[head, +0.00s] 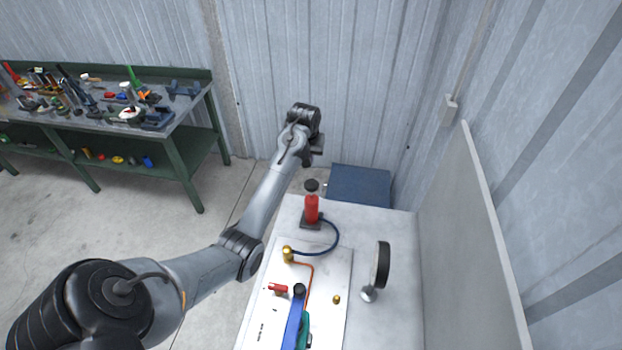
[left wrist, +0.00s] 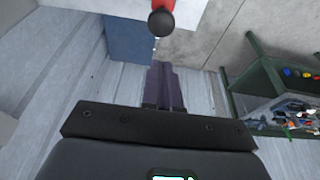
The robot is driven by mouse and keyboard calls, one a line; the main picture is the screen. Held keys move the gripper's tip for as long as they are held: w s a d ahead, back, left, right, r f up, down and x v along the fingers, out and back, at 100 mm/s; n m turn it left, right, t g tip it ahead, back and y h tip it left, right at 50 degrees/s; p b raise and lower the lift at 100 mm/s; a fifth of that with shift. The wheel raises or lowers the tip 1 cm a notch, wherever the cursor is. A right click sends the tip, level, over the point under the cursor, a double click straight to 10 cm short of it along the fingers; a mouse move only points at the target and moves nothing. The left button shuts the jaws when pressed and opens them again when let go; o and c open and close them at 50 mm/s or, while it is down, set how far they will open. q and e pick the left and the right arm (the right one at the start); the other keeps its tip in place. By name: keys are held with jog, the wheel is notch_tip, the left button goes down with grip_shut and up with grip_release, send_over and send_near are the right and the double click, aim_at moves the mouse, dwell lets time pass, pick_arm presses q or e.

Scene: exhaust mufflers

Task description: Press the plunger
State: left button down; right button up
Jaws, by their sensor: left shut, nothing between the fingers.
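The plunger (head: 312,208) is a red upright cylinder with a black knob on top and a dark base, at the far end of the light table. Its black knob (left wrist: 162,22) and part of its red body show at the top edge of the left wrist view. My left gripper (head: 319,151) is above and behind the plunger in the head view, apart from it. Its fingers (left wrist: 166,68) are together and empty, pointing up the left wrist picture towards the knob but not touching it. My right gripper is not in view.
A blue hose (head: 337,236) runs from the plunger to a brass fitting (head: 288,254) on a white panel (head: 335,270). A blue box (head: 360,185) is behind the table. A green workbench (head: 190,130) holds tools.

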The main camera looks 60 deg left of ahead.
pick_arm(q)
jog(key=p, duration=0.3)
send_near(312, 183)
jog(key=x, duration=0.5)
jog(key=shift+a+f, duration=0.1)
jog(key=shift+a, duration=0.1)
jog(key=shift+f, duration=0.6)
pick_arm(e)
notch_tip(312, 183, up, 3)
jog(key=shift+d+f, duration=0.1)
pick_arm(q)
jog(key=shift+w, duration=0.1)
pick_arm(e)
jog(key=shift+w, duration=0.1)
